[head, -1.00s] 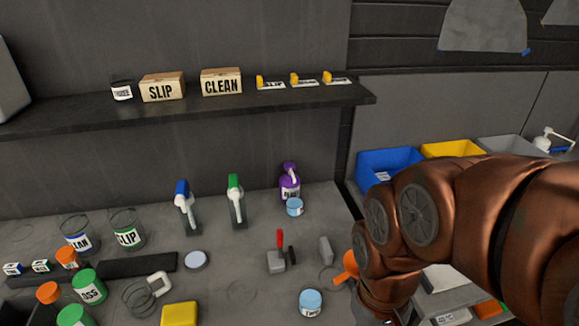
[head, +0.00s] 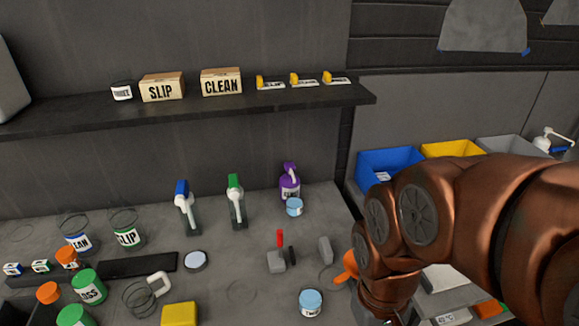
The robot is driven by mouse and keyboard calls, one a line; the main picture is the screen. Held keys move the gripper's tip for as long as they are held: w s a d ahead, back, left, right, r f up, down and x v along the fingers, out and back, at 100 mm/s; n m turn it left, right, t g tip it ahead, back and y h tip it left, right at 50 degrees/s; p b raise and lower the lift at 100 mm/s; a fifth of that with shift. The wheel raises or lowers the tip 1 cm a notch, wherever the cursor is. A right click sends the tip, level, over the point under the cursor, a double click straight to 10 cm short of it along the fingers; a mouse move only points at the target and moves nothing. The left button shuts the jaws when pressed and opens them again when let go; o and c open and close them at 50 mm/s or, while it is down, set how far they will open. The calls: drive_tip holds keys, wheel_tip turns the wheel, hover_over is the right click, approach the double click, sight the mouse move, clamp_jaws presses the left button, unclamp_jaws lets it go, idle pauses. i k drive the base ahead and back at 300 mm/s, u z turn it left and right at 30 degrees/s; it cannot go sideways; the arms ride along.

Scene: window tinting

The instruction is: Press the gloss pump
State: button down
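A purple pump bottle (head: 290,187) stands upright at the back right of the bench, its label too small to read. A white pump head (head: 548,138) shows at the far right edge, above the bins; its body is mostly hidden. I cannot tell from the labels which is the gloss pump. A green-lidded jar (head: 90,288) at lower left has a label partly reading "OSS". My copper arm fills the lower right and bends down past the bench's right edge. My gripper is out of view below the frame.
Blue (head: 388,162) and yellow (head: 452,149) bins lie behind my arm. A shelf (head: 210,105) runs above the bench.

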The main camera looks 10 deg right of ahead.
sight(290, 166)
drive_tip(key=u, duration=0.4)
drive_tip(key=k, duration=0.55)
drive_tip(key=u, duration=1)
drive_tip(key=i, duration=0.95)
drive_tip(key=z, duration=0.45)
